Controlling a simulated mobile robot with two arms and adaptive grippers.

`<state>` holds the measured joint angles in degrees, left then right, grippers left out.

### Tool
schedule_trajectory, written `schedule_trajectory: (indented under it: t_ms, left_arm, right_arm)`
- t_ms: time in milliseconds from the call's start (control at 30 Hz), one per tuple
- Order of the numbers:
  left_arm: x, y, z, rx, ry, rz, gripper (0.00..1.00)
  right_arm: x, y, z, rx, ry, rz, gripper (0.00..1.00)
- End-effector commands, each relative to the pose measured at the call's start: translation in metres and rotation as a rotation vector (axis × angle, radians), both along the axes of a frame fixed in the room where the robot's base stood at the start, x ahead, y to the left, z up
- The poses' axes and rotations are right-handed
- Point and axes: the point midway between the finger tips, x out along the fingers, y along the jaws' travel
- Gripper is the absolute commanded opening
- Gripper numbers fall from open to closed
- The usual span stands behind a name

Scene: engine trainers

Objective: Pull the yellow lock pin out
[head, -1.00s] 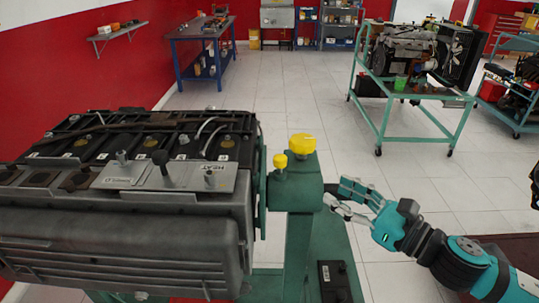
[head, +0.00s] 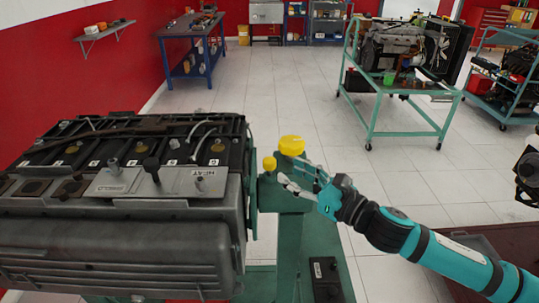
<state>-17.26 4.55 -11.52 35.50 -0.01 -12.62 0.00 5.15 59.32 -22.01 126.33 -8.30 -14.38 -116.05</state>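Two yellow knobs stand on the green engine stand post (head: 288,235): a small yellow knob (head: 269,164) on the left, and a larger yellow knob (head: 291,145) on top. Which one is the lock pin I cannot tell for sure. My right gripper (head: 290,172) reaches in from the right with its fingers apart, in front of the post head and just below the larger knob. Nothing shows between the fingers, and contact with either knob cannot be made out. My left gripper is not in view.
A large grey engine (head: 110,240) fills the left side, close to the post. A dark box (head: 325,278) sits low on the stand. A green cart (head: 400,93) with another engine stands farther back. The tiled floor between is clear.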

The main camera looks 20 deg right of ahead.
Motion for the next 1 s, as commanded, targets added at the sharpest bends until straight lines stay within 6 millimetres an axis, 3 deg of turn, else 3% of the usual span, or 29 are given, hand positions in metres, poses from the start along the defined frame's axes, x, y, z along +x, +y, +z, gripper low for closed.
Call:
schedule_trajectory:
  t_ms: [200, 400, 833, 1000]
  left_arm:
    - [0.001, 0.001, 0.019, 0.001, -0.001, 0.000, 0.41]
    - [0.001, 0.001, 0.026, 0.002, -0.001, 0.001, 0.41]
    - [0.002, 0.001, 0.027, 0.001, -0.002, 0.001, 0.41]
    - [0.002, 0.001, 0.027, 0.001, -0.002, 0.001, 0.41]
  right_arm:
    - [0.037, 0.020, 0.005, 0.005, -0.002, -0.001, 0.39]
    - [0.060, 0.034, 0.002, 0.003, 0.001, 0.000, 0.39]
    - [0.068, 0.038, 0.000, 0.000, 0.001, 0.001, 0.39]
    - [0.068, 0.038, 0.000, 0.000, 0.001, 0.001, 0.17]
